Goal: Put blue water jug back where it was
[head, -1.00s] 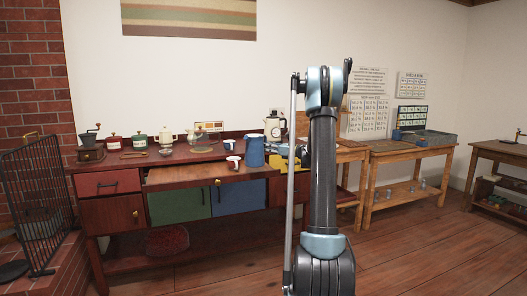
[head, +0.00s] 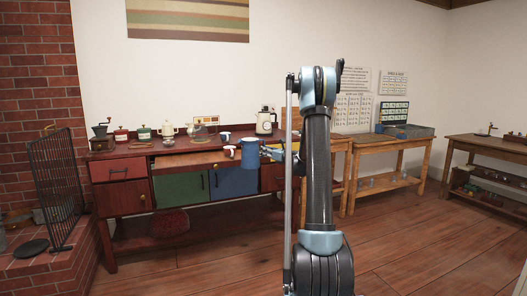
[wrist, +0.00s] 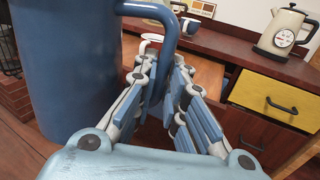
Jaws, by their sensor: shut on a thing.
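The blue water jug (head: 250,155) is held in front of the sideboard in the head view, upright. It fills the left of the wrist view (wrist: 65,65), with its handle running down between my fingers. My gripper (head: 271,153) is shut on the jug's handle (wrist: 165,50), and its fingers also show in the wrist view (wrist: 165,105). The red-brown sideboard (head: 130,201) stands behind the jug, with a pulled-out wooden board or drawer at its front. The jug's base looks clear of the sideboard top.
A black fire screen (head: 54,188) is at left. Wooden tables (head: 390,143) stand at right. The floor in front is open.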

